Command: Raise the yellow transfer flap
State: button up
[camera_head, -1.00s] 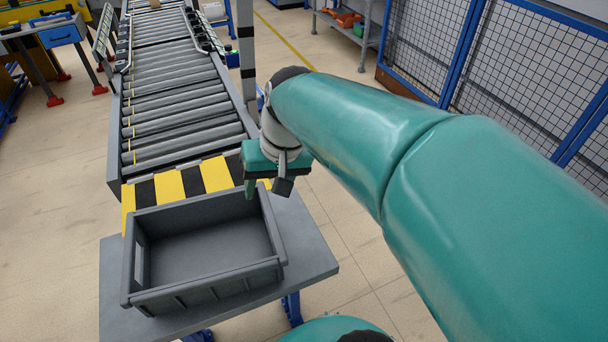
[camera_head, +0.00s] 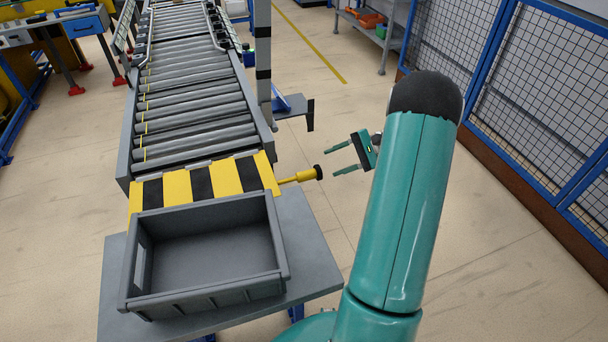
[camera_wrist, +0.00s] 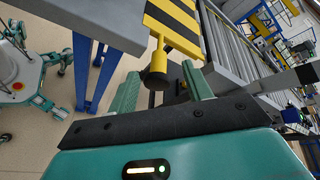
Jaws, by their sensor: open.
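The yellow and black striped transfer flap (camera_head: 202,182) lies across the near end of the roller conveyor, just behind the grey bin. A yellow handle (camera_head: 298,177) with a black knob sticks out from its right side. My gripper (camera_head: 334,160) is open and empty, to the right of the knob, with its fingers pointing left. In the wrist view the flap (camera_wrist: 176,22) is ahead, and the black knob (camera_wrist: 155,75) appears between the two open fingers. I see no contact with it.
The grey bin (camera_head: 138,270) stands on a grey table (camera_head: 313,255) in front of the flap. The roller conveyor (camera_head: 195,105) runs away behind it. Blue-framed mesh fencing (camera_head: 530,85) is at right. Floor between is open.

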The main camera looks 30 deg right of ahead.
aim_at(304, 176)
jog(key=s+d+f+m+t, duration=0.1)
jog(key=d+f+t, duration=0.1)
jog(key=d+f, duration=0.2)
jog(key=x, duration=1.3)
jog(key=shift+a+r, duration=0.3)
jog(key=shift+a, duration=0.25)
grip_shut()
